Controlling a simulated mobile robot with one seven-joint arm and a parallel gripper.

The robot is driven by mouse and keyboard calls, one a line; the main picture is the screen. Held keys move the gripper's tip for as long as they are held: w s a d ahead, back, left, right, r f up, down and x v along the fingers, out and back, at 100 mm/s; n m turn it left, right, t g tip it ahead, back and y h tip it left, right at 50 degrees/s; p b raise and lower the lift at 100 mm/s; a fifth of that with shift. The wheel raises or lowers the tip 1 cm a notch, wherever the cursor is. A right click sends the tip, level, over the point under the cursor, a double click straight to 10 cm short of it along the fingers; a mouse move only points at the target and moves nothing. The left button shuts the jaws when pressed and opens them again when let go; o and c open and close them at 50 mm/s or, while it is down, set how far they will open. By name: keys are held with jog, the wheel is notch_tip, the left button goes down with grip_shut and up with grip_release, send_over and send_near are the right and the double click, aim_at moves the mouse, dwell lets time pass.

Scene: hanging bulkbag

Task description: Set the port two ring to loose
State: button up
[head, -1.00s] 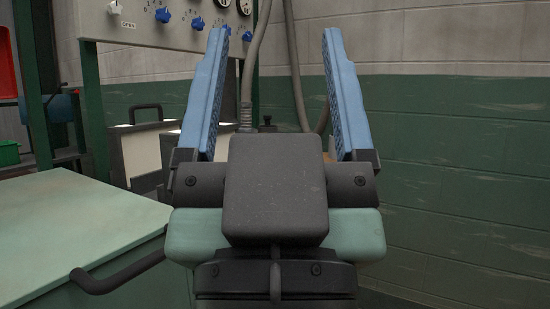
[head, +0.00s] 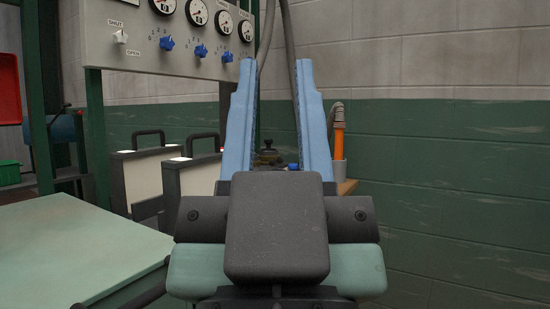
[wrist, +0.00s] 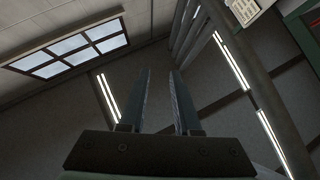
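My gripper (head: 276,64) is raised in front of the head camera, its two blue fingers pointing up with a gap between them. Nothing is held in the gap. The wrist view also shows my gripper (wrist: 160,70) with its fingers apart and empty. I cannot make out a port two ring in either view. A grey hose (head: 291,40) hangs behind the fingers. A dark knob-like fitting (head: 267,152) shows between the fingers, farther back and partly hidden by my gripper.
A control panel (head: 130,60) with gauges, blue knobs and a white shut/open knob stands at upper left. A pale green-topped bench (head: 70,240) is at left, with handled cases (head: 140,180) behind. An orange-handled tool (head: 339,135) stands at right by the wall (head: 450,150).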

notch_tip(320, 180, up, 5)
jog(key=p, duration=0.4)
jog(key=shift+r, duration=0.2)
grip_shut()
notch_tip(320, 180, up, 36)
jog(key=p, duration=3.6)
jog(key=shift+r, duration=0.15)
